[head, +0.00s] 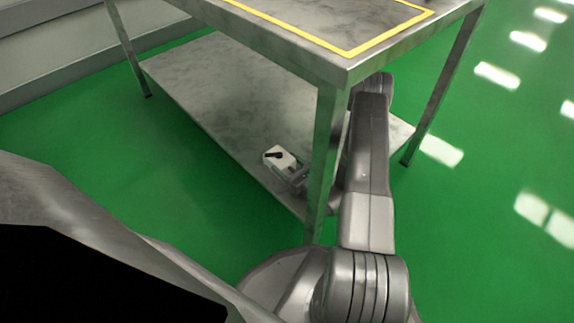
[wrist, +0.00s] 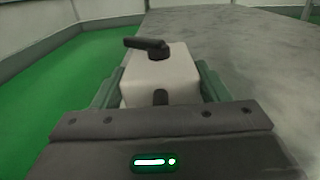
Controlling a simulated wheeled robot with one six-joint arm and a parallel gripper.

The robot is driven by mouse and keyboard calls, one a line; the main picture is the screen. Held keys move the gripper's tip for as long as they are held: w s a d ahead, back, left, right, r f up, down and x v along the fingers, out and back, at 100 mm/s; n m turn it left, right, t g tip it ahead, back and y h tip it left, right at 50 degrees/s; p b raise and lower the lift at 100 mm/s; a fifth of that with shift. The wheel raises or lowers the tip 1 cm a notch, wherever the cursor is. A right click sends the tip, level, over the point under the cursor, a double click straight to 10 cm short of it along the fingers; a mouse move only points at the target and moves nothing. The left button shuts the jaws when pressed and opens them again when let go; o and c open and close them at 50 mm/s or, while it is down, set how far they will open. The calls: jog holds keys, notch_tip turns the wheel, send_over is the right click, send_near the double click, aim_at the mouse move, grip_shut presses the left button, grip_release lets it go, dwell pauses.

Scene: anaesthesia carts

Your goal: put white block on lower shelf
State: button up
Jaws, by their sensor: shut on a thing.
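The white block (head: 279,157) has a dark lever on its top. It is at the near edge of the lower shelf (head: 212,92), left of the front table leg. In the wrist view the white block (wrist: 160,78) sits between the two green-grey fingers. My gripper (head: 293,174) is shut on it; the table leg and my arm partly hide the gripper in the head view. The lower shelf also shows in the wrist view (wrist: 250,60), beside and beyond the block. I cannot tell whether the block's underside touches the shelf.
The metal table's upper top (head: 300,20) with a yellow outline is above the shelf. Its front leg (head: 325,160) stands close to my arm and gripper. The visible rest of the lower shelf is bare. Green floor surrounds the table, and a grey wall base (head: 70,50) is at the back left.

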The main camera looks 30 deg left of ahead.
jog(key=o, duration=1.2)
jog(key=shift+f, duration=0.1)
jog(key=p+v, duration=0.1)
jog(key=v, duration=0.4)
jog(key=p+v, duration=0.2)
jog(key=v, duration=0.3)
jog(key=shift+d+r+p, duration=0.25)
jog(key=shift+d+p, duration=0.05)
jog(key=shift+d, duration=0.05)
jog(key=shift+s+d, duration=0.3)
jog(key=shift+d, duration=0.3)
